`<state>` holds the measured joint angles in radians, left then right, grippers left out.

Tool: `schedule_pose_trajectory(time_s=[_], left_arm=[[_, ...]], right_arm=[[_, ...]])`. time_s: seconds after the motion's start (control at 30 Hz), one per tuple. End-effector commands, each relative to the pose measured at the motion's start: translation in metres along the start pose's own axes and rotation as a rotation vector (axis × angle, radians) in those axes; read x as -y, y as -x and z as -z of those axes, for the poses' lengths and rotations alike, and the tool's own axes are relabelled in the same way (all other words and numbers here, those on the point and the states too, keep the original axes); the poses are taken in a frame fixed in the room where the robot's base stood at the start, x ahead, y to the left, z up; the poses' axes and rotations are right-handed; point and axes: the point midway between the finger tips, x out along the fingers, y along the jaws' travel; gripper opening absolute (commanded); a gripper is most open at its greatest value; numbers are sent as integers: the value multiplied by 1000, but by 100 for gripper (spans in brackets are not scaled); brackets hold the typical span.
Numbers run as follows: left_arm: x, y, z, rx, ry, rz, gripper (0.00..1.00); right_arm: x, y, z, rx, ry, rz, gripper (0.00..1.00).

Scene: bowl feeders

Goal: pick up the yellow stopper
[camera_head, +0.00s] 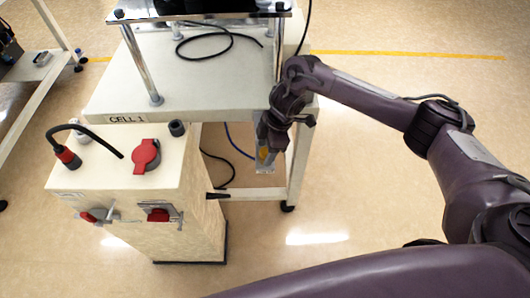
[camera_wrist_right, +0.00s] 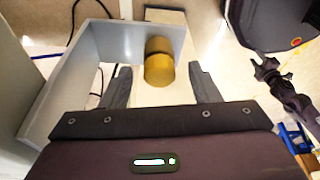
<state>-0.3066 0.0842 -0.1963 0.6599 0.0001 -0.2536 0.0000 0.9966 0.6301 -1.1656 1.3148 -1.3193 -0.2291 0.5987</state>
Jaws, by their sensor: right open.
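The yellow stopper (camera_wrist_right: 158,68) is a short brass-yellow cylinder on a light grey bracket (camera_wrist_right: 60,85). In the head view a small part of the stopper (camera_head: 263,153) shows below my right gripper (camera_head: 266,150), beside the table's right front leg. My right gripper (camera_wrist_right: 160,72) is open in the wrist view, with one finger on each side of the stopper and visible gaps between. I cannot tell how deep the stopper lies between the fingers.
The cream table marked CELL 1 (camera_head: 200,95) stands behind the gripper. A cream cabinet (camera_head: 165,220) with a red knob (camera_head: 146,156) and a dark cable stands at left. Cables hang between them. The floor (camera_head: 360,100) at right is clear.

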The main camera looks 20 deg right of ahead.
Motion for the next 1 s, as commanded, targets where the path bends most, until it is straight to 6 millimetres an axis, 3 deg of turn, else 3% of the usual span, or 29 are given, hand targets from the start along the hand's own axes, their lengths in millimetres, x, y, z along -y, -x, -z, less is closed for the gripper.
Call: schedule_pose_trajectory(time_s=[0.07, 0.43, 0.77, 1.0], left_arm=[[-1, 0, 2, -3, -1, -1, 36], [-5, 0, 6, -9, -1, -7, 36], [-5, 1, 6, -9, -1, -6, 36], [-4, 3, 4, -14, 0, -6, 36]], right_arm=[[0, 0, 0, 0, 0, 0, 52], [0, 0, 0, 0, 0, 0, 3], [-1, 4, 1, -1, 0, -2, 2], [-2, 30, 9, -3, 2, -5, 2]])
